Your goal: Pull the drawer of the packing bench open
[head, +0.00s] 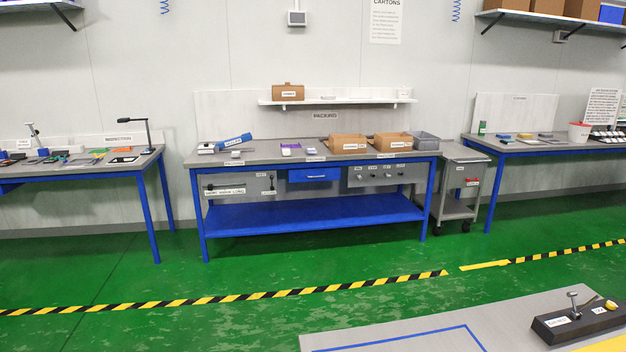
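The packing bench (270,157) stands across the floor against the back wall, with a grey top and blue legs. Its blue drawer (314,174) sits under the middle of the top, with a pale handle on its front. The drawer front looks flush with the panels beside it, so it appears closed. Neither of my grippers shows in the head view.
A grey trolley (457,184) stands at the bench's right end. Other benches stand left (90,168) and right (560,146). Green floor (250,270) with striped tape lies clear before the packing bench. A grey table (420,325) is close at lower right.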

